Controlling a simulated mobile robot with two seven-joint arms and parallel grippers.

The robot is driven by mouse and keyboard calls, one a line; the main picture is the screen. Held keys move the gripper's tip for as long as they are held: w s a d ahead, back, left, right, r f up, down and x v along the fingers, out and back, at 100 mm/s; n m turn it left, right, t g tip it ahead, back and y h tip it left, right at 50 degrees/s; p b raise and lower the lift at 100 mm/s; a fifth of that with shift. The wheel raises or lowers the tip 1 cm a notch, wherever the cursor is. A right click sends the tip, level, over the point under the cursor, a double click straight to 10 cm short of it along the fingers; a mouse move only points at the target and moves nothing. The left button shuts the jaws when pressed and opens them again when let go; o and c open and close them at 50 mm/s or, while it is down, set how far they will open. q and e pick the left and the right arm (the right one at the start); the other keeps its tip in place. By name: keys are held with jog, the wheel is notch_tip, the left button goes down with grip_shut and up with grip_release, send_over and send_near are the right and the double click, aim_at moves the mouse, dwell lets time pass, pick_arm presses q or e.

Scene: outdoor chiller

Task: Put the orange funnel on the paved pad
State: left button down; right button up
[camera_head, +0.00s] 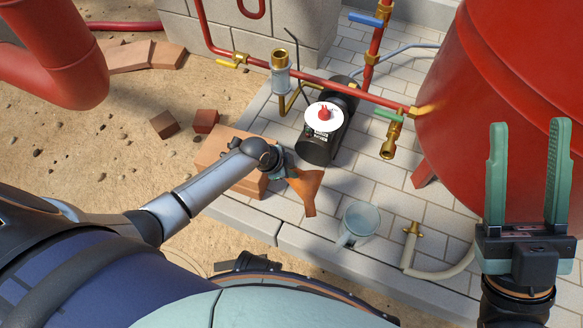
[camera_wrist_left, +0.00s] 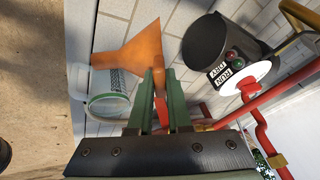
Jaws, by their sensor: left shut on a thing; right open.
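The orange funnel (camera_head: 306,188) is in my left gripper (camera_head: 280,172), over the near left part of the paved pad (camera_head: 350,188). I cannot tell whether the funnel touches the pavers. My right gripper (camera_head: 528,130) is open and empty, in front of the red tank at the right.
A pale blue clear jug (camera_head: 360,220) stands on the pad right of the funnel. Bricks (camera_head: 225,150) lie behind my left wrist. A black pump (camera_head: 318,146), red pipes (camera_head: 340,88), a hose (camera_head: 440,268) and a large red tank (camera_head: 495,95) surround the pad.

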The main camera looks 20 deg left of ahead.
aim_at(292, 185)
pick_arm(q)
jog(key=shift+r+p, duration=0.15)
jog(key=shift+p, duration=0.15)
notch_tip(292, 185, down, 7)
jog(key=b, duration=0.6)
jog(key=shift+f+b, duration=0.7)
jog(key=shift+f, duration=0.3)
pick_arm(e)
notch_tip(292, 185, down, 7)
jog(key=shift+a, duration=0.4)
jog(key=shift+w, duration=0.15)
pick_arm(q)
jog(key=c, duration=0.8)
grip_release()
jog(key=p+v, duration=0.7)
jog(key=v, duration=0.5)
jog(key=shift+s+a+r+p, duration=0.1)
jog(key=shift+s+r+p, duration=0.1)
jog(key=shift+p, duration=0.1)
pick_arm(e)
notch_tip(292, 185, up, 8)
jog(key=shift+s+d, duration=0.2)
jog(key=shift+d, duration=0.25)
